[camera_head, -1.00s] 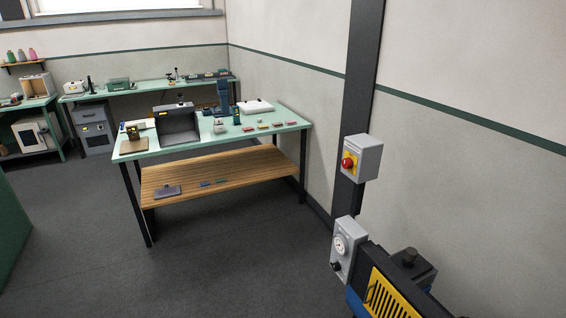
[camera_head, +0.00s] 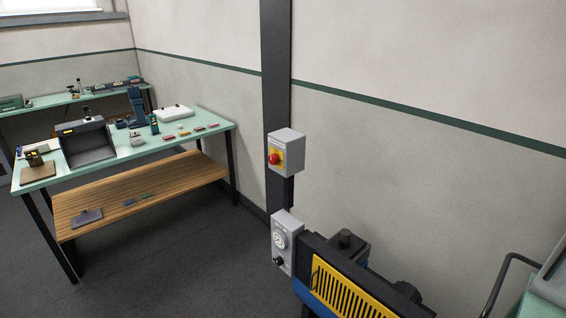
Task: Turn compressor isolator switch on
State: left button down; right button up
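A grey box with a yellow plate and a red rotary knob (camera_head: 274,158), which looks like the isolator switch (camera_head: 289,146), is mounted on a dark upright post (camera_head: 276,60) at the wall. Whether it is on or off is too small to tell. Below it is a grey panel (camera_head: 283,232) with a round white gauge and a black knob. The compressor (camera_head: 345,285), dark and blue with a yellow slotted guard, stands below and to the right. Neither of my grippers is in view.
A green-topped workbench (camera_head: 200,127) with a wooden lower shelf (camera_head: 170,185) stands at left, holding several small tools and parts. Dark floor (camera_head: 190,265) is clear between the bench and the compressor. A black curved handle (camera_head: 500,285) shows at lower right.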

aim_at(274, 159)
jog(key=u, duration=0.25)
jog(key=k, duration=0.35)
jog(key=u, duration=1.5)
jog(key=i, duration=2.2)
jog(key=z, duration=0.3)
jog(key=i, duration=1.3)
jog(key=z, duration=1.75)
jog(key=i, duration=0.95)
jog(key=z, duration=0.85)
